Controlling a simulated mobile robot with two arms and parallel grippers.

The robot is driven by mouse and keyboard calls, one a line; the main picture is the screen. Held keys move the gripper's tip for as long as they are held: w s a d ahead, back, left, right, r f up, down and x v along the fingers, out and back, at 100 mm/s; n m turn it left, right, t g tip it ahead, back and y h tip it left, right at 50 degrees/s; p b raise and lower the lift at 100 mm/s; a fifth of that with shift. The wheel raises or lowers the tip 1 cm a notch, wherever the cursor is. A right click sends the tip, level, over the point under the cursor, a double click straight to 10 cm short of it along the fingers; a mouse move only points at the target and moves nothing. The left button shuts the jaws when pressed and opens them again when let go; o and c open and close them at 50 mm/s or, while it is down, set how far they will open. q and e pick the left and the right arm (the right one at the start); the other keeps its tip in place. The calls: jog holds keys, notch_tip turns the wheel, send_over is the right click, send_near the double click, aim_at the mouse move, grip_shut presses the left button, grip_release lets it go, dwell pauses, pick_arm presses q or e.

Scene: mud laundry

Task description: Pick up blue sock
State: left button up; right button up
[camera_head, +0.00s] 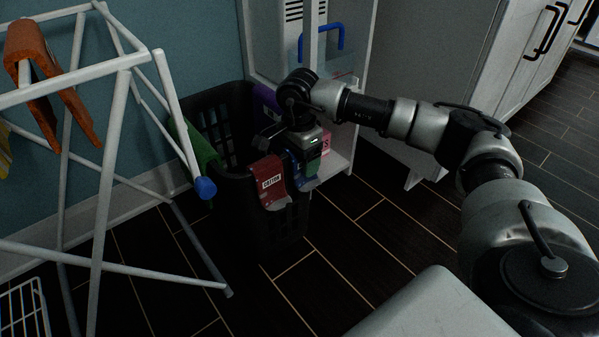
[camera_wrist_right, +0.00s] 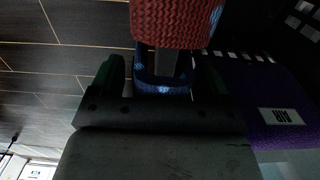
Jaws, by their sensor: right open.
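A blue patterned cloth, which looks like the blue sock (camera_head: 303,172), hangs at the front right rim of the black laundry basket (camera_head: 270,228). My right gripper (camera_head: 306,155) is right over it, pointing down, and partly hides it. In the right wrist view the gripper (camera_wrist_right: 163,75) is open, with one finger on each side of the blue sock (camera_wrist_right: 163,84). I cannot tell whether the fingers touch it. My left gripper is not in view.
A red cloth (camera_head: 271,182) labelled COTTON hangs beside the blue one. Green (camera_head: 199,150) and purple (camera_wrist_right: 270,95) cloths hang on other rim parts. A white drying rack (camera_head: 105,180) stands left; a white cabinet (camera_head: 345,155) stands behind.

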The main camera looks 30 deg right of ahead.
jog(key=shift+r, duration=0.1)
jog(key=c, duration=1)
jog(key=shift+r, duration=0.15)
